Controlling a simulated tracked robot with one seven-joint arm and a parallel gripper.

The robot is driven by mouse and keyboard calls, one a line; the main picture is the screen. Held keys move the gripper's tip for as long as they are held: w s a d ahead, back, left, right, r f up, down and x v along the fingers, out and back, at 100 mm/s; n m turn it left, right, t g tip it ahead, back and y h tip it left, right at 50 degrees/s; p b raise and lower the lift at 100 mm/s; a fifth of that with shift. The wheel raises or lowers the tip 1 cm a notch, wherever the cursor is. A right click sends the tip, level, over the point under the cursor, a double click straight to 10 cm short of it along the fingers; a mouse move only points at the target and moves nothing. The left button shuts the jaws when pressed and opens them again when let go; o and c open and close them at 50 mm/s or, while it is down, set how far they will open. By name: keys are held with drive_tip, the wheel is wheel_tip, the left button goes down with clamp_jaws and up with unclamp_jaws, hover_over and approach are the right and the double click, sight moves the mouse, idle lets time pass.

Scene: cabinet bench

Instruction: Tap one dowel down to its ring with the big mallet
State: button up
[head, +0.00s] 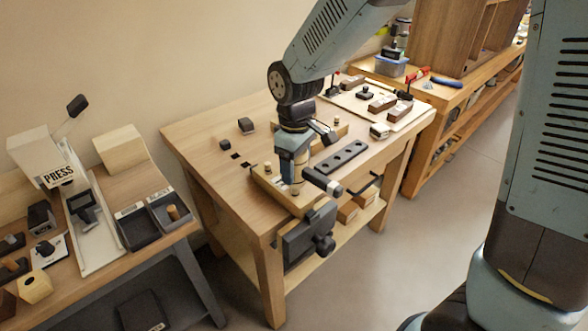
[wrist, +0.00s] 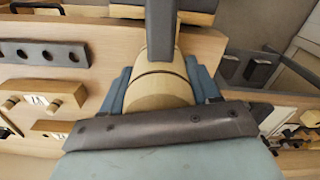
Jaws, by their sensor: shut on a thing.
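My gripper (head: 294,172) is shut on the pale wooden handle (wrist: 162,88) of the big mallet, low over the near part of the middle bench. The handle has a dark ring and lies between the blue fingers in the wrist view. The dark mallet head (head: 322,183) juts out to the right of my gripper in the head view. A wooden block (head: 262,181) stands below and beside my gripper, with a short dowel (head: 268,167) upright in it. In the wrist view, dowels (wrist: 52,106) stand on pale blocks at left. Ring contact cannot be told.
A dark rack with holes (head: 340,157) lies right of my gripper. A dark vise (head: 310,236) hangs on the bench's front edge. A board with clamps and brown blocks (head: 382,104) fills the back right. A press bench (head: 82,215) stands at left. The bench's left part is mostly clear.

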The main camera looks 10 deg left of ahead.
drive_tip(key=shift+r, duration=0.1)
idle(0.3)
drive_tip(key=shift+f, duration=1.2)
drive_tip(key=shift+r, duration=1)
drive_tip(key=shift+r, duration=2.5)
